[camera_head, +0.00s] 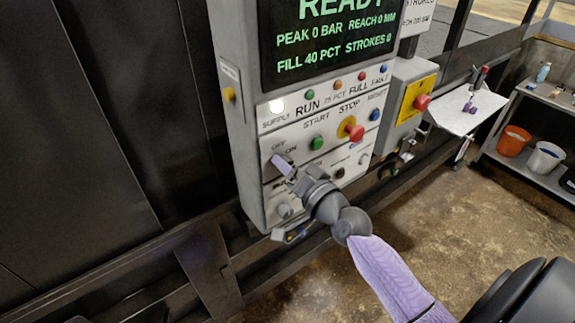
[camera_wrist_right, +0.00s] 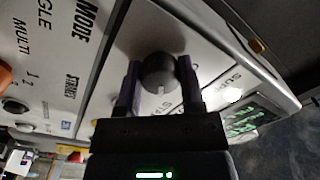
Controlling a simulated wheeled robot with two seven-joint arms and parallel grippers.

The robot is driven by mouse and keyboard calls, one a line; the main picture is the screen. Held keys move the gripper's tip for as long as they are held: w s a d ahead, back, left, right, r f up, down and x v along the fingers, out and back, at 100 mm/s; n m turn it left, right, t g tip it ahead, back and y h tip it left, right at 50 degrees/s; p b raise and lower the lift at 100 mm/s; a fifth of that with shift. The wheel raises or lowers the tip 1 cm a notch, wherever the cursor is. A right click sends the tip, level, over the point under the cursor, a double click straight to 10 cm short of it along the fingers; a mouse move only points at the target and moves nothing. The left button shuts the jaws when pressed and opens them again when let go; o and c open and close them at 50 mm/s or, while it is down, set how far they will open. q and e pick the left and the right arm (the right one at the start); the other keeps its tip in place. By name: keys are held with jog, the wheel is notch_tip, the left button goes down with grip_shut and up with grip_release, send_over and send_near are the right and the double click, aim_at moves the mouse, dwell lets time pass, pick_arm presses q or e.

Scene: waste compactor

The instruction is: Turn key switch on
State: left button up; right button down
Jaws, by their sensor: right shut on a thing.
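The key switch sits at the left of the control panel (camera_head: 316,101), by the OFF and ON labels; in the head view the gripper mostly hides it. In the right wrist view it is a round dark knob (camera_wrist_right: 158,73) with a pale mark at its lower edge. My right gripper (camera_head: 285,167) has its purple fingers at the switch. In the right wrist view the fingers of my right gripper (camera_wrist_right: 159,78) stand on either side of the knob, shut on it. My left gripper is not in view.
To the right on the panel are a green start button (camera_head: 316,143) and a red stop button (camera_head: 355,132). The display (camera_head: 325,38) above reads READY. Farther right are a yellow plate with a red knob (camera_head: 421,102), a white shelf (camera_head: 462,112) and buckets (camera_head: 513,141).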

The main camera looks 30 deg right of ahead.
jog(key=shift+m, duration=0.3)
jog(key=shift+c, duration=1.1)
grip_release()
jog(key=s+b, duration=0.2)
jog(key=s, duration=0.8)
jog(key=shift+d, duration=0.45)
jog(key=shift+f, duration=0.1)
